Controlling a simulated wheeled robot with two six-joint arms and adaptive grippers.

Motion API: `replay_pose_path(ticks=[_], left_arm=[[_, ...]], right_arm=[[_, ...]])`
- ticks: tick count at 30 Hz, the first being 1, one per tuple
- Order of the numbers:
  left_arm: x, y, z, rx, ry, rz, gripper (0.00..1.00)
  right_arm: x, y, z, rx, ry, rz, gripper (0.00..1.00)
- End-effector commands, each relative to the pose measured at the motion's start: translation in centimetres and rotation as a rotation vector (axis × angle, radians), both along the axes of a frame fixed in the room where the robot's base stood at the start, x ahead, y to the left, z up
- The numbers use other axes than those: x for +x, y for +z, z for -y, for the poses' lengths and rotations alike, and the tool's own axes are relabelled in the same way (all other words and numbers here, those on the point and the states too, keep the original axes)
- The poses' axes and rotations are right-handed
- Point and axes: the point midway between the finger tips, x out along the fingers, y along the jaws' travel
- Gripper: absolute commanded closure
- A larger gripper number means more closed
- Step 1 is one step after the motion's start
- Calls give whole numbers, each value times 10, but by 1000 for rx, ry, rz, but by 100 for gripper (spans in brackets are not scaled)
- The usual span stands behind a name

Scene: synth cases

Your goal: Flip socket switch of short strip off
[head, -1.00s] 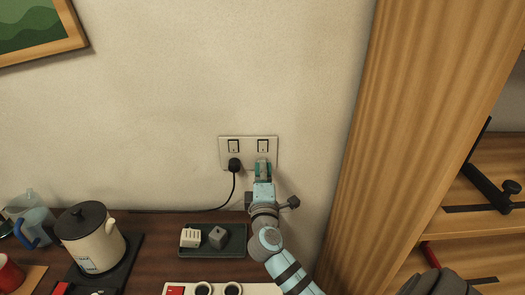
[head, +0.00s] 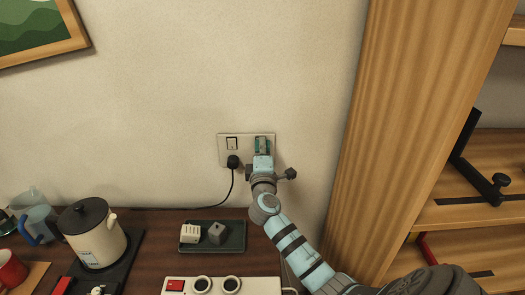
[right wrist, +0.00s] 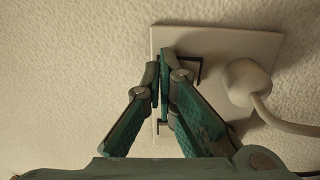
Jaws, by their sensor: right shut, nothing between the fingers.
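A white double socket plate (head: 242,136) is on the wall. Its left switch (head: 232,144) is in clear view above a black plug (head: 233,161). My right gripper (head: 262,143) is shut and empty, its fingertips at the right switch and largely covering it. In the right wrist view the fingertips (right wrist: 164,68) are in front of that dark-framed switch (right wrist: 196,68), beside a pale plug (right wrist: 247,82) with a pale cable. Contact and the switch's position cannot be told. The short white strip (head: 257,287) with a red switch (head: 175,286) lies at the counter's front. My left gripper is not in view.
A dark tray (head: 233,243) with two small blocks lies on the wooden counter (head: 150,228). A kettle (head: 97,240) stands to the left, near mugs. A wooden shelf unit (head: 375,130) rises on the right. The wall around the plate is clear.

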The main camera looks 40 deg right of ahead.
Motion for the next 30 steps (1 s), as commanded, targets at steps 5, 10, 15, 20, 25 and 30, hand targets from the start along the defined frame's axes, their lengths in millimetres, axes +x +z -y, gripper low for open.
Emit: replay_pose_path(ticks=[5,10,15,20,25,30], left_arm=[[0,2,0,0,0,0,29],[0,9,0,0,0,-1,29],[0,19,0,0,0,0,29],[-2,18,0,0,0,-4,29],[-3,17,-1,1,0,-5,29],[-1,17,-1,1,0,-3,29]], right_arm=[[-1,0,-1,2,1,-2,100],[-8,5,-14,1,7,-1,100],[-27,11,-43,-1,18,3,100],[-60,13,-65,1,15,3,100],[-88,16,-83,1,11,2,100],[-100,19,-92,-2,10,2,100]])
